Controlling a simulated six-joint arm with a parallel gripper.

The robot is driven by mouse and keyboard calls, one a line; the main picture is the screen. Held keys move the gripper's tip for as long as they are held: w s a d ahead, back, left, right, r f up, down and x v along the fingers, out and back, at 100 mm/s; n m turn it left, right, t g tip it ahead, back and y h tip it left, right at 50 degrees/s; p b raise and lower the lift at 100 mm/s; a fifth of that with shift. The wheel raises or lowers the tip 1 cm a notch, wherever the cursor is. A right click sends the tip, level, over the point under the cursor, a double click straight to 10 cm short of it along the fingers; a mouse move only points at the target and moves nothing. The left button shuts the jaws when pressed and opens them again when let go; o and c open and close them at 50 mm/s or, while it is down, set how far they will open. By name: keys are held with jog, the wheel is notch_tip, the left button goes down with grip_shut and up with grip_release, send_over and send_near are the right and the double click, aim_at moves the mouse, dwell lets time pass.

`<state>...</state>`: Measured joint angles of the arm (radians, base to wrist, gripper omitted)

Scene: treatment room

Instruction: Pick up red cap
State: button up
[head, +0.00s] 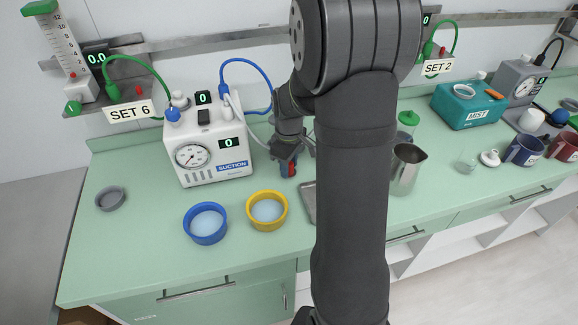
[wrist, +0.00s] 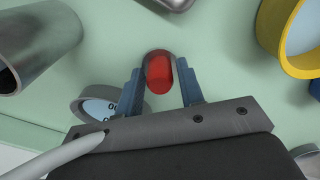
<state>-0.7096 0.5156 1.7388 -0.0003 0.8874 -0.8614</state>
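The red cap (wrist: 159,73) is a small rounded red piece, seen from above in the wrist view between the two blue fingers of my gripper (wrist: 160,80). The fingers stand on either side of it, with what looks like a narrow gap at each side. In the head view my gripper (head: 289,170) reaches down to the green counter, right of the suction unit, and a bit of the red cap (head: 292,171) shows at the fingertips. The underside of the cap is hidden.
The white suction unit (head: 208,142) stands close on the left. A yellow-rimmed bowl (head: 252,222) and a blue bowl (head: 189,229) sit in front left. A metal tray (head: 307,203) lies in front, partly behind my arm; a metal jug (head: 406,170) stands on the right.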

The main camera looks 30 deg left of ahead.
jog(key=c, duration=0.6)
